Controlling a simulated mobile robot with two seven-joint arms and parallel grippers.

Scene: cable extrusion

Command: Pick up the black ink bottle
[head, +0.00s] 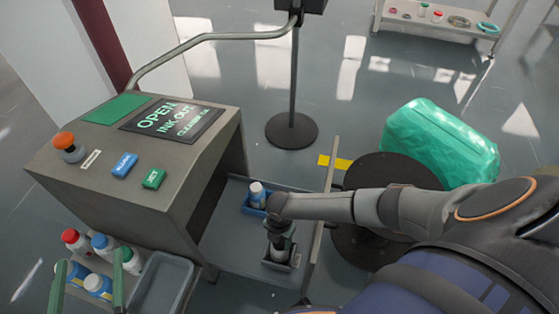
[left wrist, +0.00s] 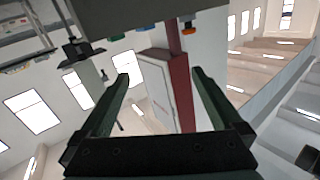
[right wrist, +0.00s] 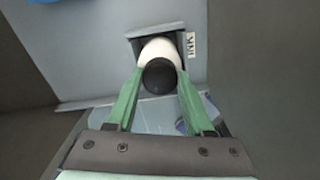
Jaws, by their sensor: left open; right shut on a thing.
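The black ink bottle (right wrist: 160,58) is white with a black cap and stands in a square holder (right wrist: 134,46) with an INK label beside it, in the right wrist view. My right gripper (right wrist: 161,82) is shut on it, one green finger on each side. In the head view the right gripper (head: 279,236) points down over the holder (head: 294,262), and the bottle is mostly hidden. My left gripper (head: 90,258) is open and empty, in front of the rack of bottles. In the left wrist view its fingers (left wrist: 160,76) are wide apart with nothing between them.
A console (head: 120,190) with buttons stands at left. Bottles with red and blue caps (head: 103,243) stand beside an empty grey tray (head: 165,285). Another bottle (head: 257,193) stands in a blue holder behind my right gripper.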

